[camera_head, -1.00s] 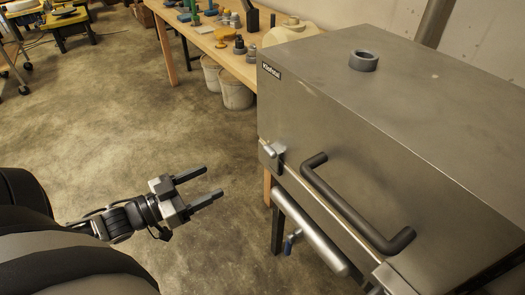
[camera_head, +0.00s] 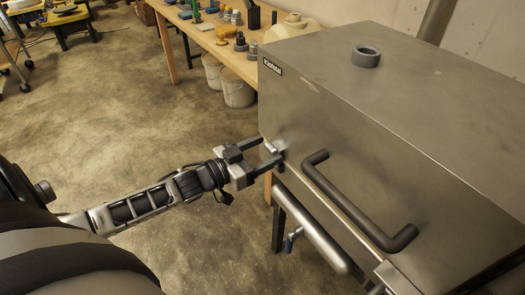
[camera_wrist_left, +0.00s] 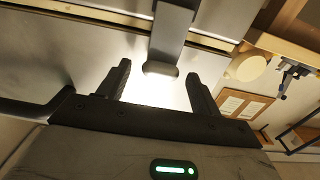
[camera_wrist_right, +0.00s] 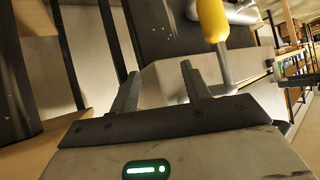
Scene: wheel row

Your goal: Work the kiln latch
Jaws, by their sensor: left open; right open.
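The kiln (camera_head: 340,110) is a grey steel box at the right of the head view, with a dark bar handle (camera_head: 350,205) on its front. Its small metal latch (camera_head: 270,148) sits on the front near the left corner. My left gripper (camera_head: 273,152) is open, with its fingertips around or just in front of the latch. In the left wrist view, the latch bar (camera_wrist_left: 172,35) has its rounded end between and slightly beyond the open fingers; I see no clear contact. My right gripper (camera_wrist_right: 160,68) shows only in its wrist view, open and empty.
A wooden workbench (camera_head: 225,50) with several small items stands behind the kiln, with buckets (camera_head: 238,92) below. A metal bar (camera_head: 312,232) runs below the kiln handle. A yellow-handled object (camera_wrist_right: 212,20) is beyond the right fingers.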

